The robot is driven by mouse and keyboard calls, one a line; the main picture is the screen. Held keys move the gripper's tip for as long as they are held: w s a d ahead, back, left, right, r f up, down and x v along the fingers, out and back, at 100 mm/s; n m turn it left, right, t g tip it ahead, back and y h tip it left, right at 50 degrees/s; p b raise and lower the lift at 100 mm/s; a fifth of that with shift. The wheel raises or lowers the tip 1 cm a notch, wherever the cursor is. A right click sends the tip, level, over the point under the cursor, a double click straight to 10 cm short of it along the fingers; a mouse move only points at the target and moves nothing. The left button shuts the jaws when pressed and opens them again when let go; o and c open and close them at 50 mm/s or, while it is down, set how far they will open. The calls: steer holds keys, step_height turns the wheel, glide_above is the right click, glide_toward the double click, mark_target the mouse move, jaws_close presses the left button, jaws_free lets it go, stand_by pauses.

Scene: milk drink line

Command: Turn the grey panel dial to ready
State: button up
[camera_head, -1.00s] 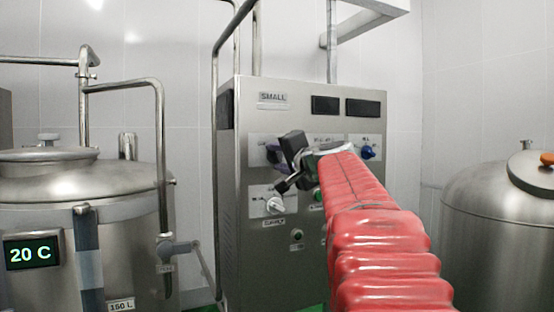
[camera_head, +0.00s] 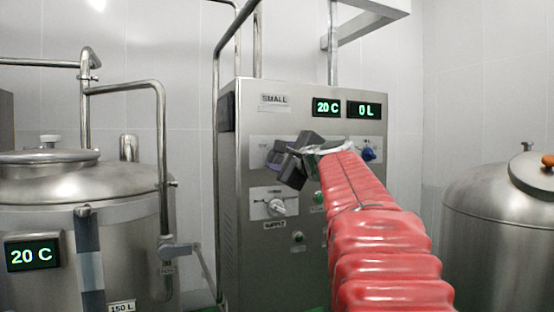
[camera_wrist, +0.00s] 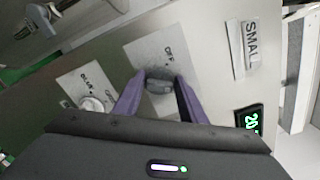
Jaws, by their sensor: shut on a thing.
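The grey dial (camera_wrist: 159,84) sits on a pale plate (camera_wrist: 150,50) with an "OFF" mark, in the wrist view. My gripper (camera_wrist: 158,88) has its two purple fingers around the dial and is shut on it. In the head view my gripper (camera_head: 284,157) is at the upper left plate of the steel panel (camera_head: 262,218), and its dark body and my red-sleeved arm hide most of the dial there. The panel's two displays are lit green, "20 C" (camera_head: 326,107) and "0 L" (camera_head: 367,109).
A white supply dial (camera_head: 277,207) is just below, and a blue knob (camera_head: 368,153) is to the right. A steel tank (camera_head: 130,215) stands left, another tank (camera_head: 500,220) right. A vertical pipe (camera_head: 216,150) runs along the panel's left edge.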

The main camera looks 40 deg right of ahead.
steer(key=shift+d+f+m, duration=0.1)
steer(key=shift+f+m, duration=0.05)
steer(key=shift+m, duration=0.55)
steer(key=shift+d+f+m, duration=0.1)
steer(key=shift+m, duration=0.6)
steer(key=o, duration=0.9)
steer(key=shift+r, duration=0.1)
steer(key=shift+a, duration=0.1)
steer(key=shift+s+a+r, duration=0.1)
steer(key=shift+s, duration=0.4)
steer(key=v, duration=1.2)
steer(key=shift+s+a, duration=0.15)
steer(key=shift+s, duration=0.25)
